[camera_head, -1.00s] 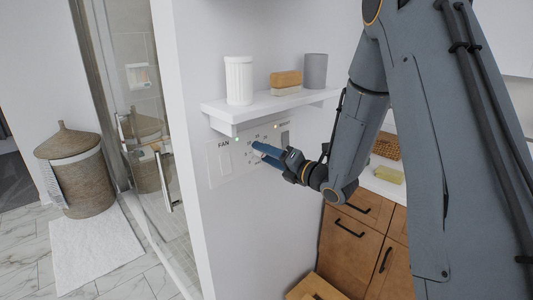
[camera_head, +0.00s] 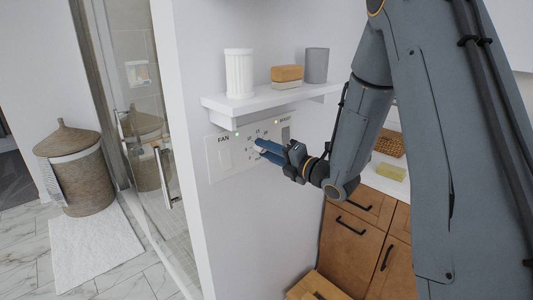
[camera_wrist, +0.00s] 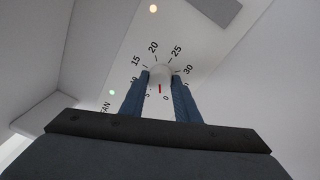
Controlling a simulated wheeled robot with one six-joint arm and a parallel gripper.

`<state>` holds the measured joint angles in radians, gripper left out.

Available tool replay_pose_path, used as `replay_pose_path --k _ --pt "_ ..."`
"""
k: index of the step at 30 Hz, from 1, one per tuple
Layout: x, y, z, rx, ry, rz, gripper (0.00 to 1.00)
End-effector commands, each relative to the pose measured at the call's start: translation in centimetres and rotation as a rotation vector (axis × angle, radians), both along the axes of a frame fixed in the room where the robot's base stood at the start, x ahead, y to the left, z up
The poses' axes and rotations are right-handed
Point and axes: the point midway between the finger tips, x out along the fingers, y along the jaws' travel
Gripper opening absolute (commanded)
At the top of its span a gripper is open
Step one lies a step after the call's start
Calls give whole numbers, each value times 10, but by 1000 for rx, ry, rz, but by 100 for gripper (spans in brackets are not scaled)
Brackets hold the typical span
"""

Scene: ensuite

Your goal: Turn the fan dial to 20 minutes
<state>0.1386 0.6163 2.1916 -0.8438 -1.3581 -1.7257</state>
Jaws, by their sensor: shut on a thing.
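The fan dial (camera_wrist: 160,74) is a small round white knob on a white wall panel (camera_head: 217,172). Minute numbers from 0 to 30 ring it. In the wrist view its red mark points down between 0 and 5, not at 20, which is on the opposite side of the knob. My gripper (camera_wrist: 160,82) has one blue finger on each side of the knob and is shut on it. In the head view my gripper (camera_head: 262,149) reaches the panel from the right, and its fingers hide part of the dial and numbers.
A white shelf (camera_head: 222,104) juts out just above the panel, holding a white ribbed cup (camera_head: 239,74), a soap block (camera_head: 287,74) and a grey cup (camera_head: 316,66). Wooden drawers (camera_head: 352,235) stand below right. A green light (camera_wrist: 112,92) glows near the dial.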

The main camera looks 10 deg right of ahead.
Motion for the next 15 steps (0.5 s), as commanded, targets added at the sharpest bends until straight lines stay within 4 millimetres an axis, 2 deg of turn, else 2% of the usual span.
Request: replay_pose_path --k 15 --pt "0 0 -2 394 277 -2 6"
